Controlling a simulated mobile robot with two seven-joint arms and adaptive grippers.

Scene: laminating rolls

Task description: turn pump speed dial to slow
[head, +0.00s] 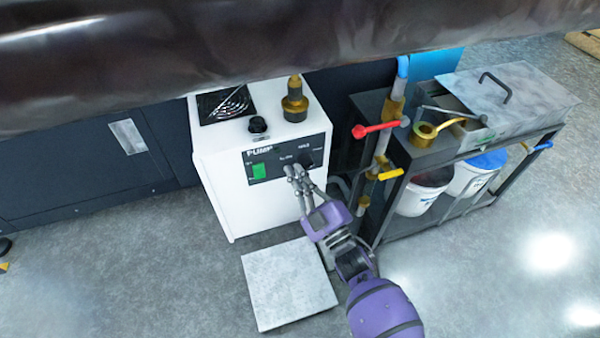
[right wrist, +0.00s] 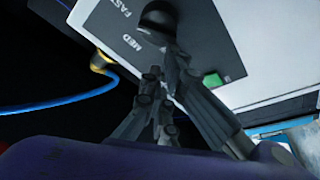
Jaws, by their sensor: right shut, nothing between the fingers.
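The white pump box (head: 207,153) has a dark front panel (head: 275,174) with a green switch (head: 258,170). In the right wrist view, a round black speed dial (right wrist: 157,18) sits on this panel, with the labels FAST and MED beside it. My right gripper (head: 293,172) is shut and empty, its fingertips in front of the panel. In the wrist view the fingertips (right wrist: 165,68) overlap the dial's lower edge; I cannot tell whether they touch it. The dial's pointer and the SLOW label cannot be made out. My left gripper is not in view.
A large dark roll (head: 250,45) spans the top. A brass fitting (head: 294,104) and a black knob (head: 258,125) stand on the pump. Pipes with a red handle (head: 375,129) and a cart with buckets (head: 425,192) are to the right. A pale floor plate (head: 288,285) lies in front.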

